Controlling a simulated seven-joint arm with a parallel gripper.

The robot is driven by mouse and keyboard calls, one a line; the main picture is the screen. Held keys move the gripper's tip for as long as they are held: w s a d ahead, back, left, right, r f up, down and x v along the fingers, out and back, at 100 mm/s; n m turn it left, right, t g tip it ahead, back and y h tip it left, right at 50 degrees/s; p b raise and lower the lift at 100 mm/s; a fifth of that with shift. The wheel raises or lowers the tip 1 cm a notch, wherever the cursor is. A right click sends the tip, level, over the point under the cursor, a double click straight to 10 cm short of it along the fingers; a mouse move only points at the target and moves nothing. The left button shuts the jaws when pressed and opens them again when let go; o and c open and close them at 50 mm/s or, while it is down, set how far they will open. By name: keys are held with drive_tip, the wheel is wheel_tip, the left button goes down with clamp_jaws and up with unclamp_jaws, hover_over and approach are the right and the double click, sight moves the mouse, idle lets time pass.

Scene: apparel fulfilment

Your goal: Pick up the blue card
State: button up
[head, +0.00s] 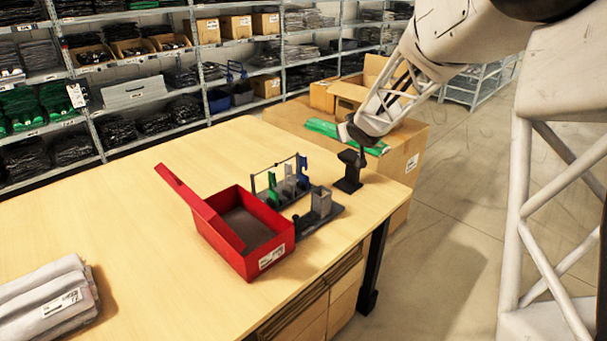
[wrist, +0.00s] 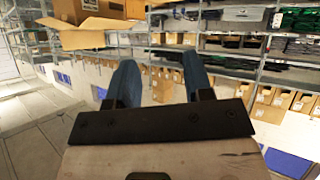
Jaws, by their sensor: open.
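A small blue card (head: 302,164) stands upright at the right end of a dark rack (head: 313,194) on the wooden table. A green card (head: 272,188) and pale grey cards (head: 290,183) stand to its left in the same rack. My gripper's two blue fingers (wrist: 160,62) are spread apart with nothing between them in the wrist view. They point toward the shelves, and no card shows there. In the head view my arm reaches in from the upper right and ends above and right of the rack. The fingers cannot be made out there.
A red open box (head: 270,259) stands in front of the rack. A grey block (head: 321,202) and a black stand (head: 349,172) are to the right. Folded grey garments (head: 45,300) lie at the lower left. A large carton (head: 404,160) stands behind the table. The table's left half is mostly clear.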

drive_tip(key=w+a+f+n+y, duration=0.2)
drive_tip(key=w+a+f+y, duration=0.25)
drive_tip(key=w+f, duration=0.3)
drive_tip(key=n+g+y, duration=0.2)
drive_tip(key=y, duration=0.1)
approach(305, 157)
drive_tip(key=x, duration=0.5)
drive_tip(key=shift+w+a, duration=0.1)
drive_tip(key=shift+x, duration=1.25)
drive_tip(key=shift+w+a, duration=0.1)
drive_tip(key=shift+a, duration=0.05)
drive_tip(key=shift+x, duration=2.45)
drive_tip(key=shift+f, duration=0.1)
drive_tip(key=shift+c, duration=0.5)
clamp_jaws()
